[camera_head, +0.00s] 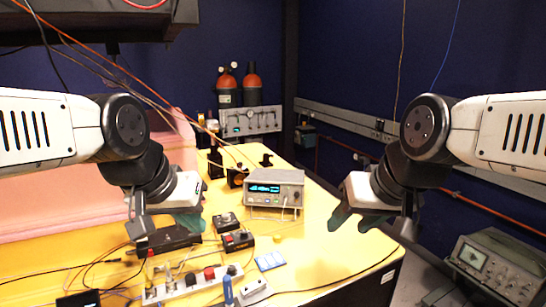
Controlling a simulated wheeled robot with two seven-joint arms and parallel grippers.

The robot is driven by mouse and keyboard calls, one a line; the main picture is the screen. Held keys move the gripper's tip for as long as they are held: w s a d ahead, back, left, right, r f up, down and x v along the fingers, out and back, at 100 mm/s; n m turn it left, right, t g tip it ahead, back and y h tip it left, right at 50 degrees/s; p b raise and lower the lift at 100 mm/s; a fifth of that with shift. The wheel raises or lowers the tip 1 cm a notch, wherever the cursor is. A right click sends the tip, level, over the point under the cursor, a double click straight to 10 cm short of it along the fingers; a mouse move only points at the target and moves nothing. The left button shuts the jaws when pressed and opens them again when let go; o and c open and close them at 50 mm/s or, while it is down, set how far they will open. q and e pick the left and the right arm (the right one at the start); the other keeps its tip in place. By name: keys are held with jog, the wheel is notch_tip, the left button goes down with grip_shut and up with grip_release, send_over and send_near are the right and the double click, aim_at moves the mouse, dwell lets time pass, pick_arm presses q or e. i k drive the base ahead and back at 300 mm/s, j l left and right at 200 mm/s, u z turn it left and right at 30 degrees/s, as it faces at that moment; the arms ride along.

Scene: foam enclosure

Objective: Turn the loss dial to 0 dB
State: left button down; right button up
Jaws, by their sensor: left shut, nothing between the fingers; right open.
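A grey bench instrument (274,192) with a lit blue display stands on the yellow table (335,235), between my two grippers. A small black box with a knob (228,221) and another black box with a red part (238,240) sit in front of it. Which of these carries the loss dial is too small to tell, and no dB marking can be read. My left gripper (188,222) is shut and empty, left of the small boxes. My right gripper (356,222) is open and empty, right of the instrument near the table's right edge.
A power strip (195,284) with plugs and cables lies at the front left, with a blue-handled tool (228,291) beside it. Pink foam (60,205) stands at the left. An oscilloscope (495,265) is at the lower right. The table's front right is mostly clear.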

aim_at(226, 217)
jog(key=l+u, duration=0.2)
jog(key=u, duration=0.25)
jog(key=l+u, duration=0.25)
jog(key=u, duration=0.2)
jog(key=l+u, duration=0.25)
jog(key=u, duration=0.2)
